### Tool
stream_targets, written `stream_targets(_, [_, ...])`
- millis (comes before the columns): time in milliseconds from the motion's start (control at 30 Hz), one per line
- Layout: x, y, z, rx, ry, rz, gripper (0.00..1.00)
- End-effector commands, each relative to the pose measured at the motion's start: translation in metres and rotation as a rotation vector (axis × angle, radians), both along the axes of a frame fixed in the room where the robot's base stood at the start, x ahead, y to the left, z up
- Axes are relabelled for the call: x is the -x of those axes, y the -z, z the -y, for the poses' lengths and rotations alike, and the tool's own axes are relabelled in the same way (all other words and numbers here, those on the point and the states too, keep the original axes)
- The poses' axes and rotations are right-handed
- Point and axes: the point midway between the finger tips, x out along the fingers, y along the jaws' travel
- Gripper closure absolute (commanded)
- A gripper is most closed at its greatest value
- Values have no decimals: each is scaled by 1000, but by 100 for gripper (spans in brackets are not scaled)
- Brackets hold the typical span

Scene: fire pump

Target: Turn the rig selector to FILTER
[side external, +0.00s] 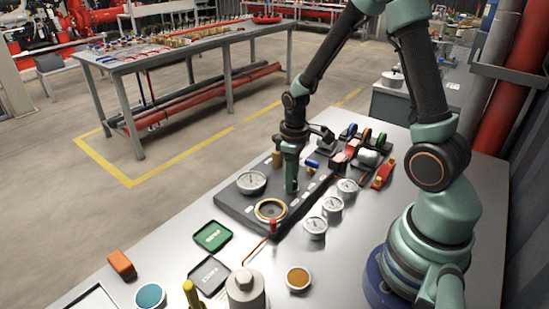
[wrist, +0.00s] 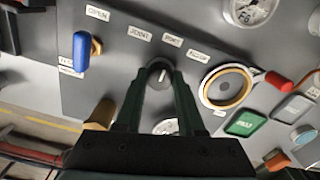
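The rig selector (wrist: 160,72) is a dark round knob with a pale pointer line on the grey panel (side external: 233,203). In the wrist view its line tilts slightly right of straight up. Several small white labels arc around it; one at the right looks like FILTER (wrist: 198,56), though the print is blurred. My gripper (wrist: 160,80) reaches down with its two green fingers on either side of the knob; whether they press on it cannot be told. In the side view my gripper (side external: 291,188) is low at the panel and hides the knob.
A blue-handled valve (wrist: 82,48) and a brass fitting (wrist: 100,114) sit left of the knob in the wrist view. A brass-ringed port (wrist: 228,86) is at its right. Several gauges (side external: 332,206) stand beside the panel. A green tray (side external: 212,236) lies in front.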

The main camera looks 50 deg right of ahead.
Motion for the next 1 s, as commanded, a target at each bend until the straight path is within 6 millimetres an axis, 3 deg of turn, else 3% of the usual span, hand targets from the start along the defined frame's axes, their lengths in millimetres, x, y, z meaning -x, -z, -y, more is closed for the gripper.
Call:
stream_targets(467, [0, 0, 0, 0, 83, 0, 100])
stream_targets(1000, [0, -1, 0, 0, 513, 0, 100])
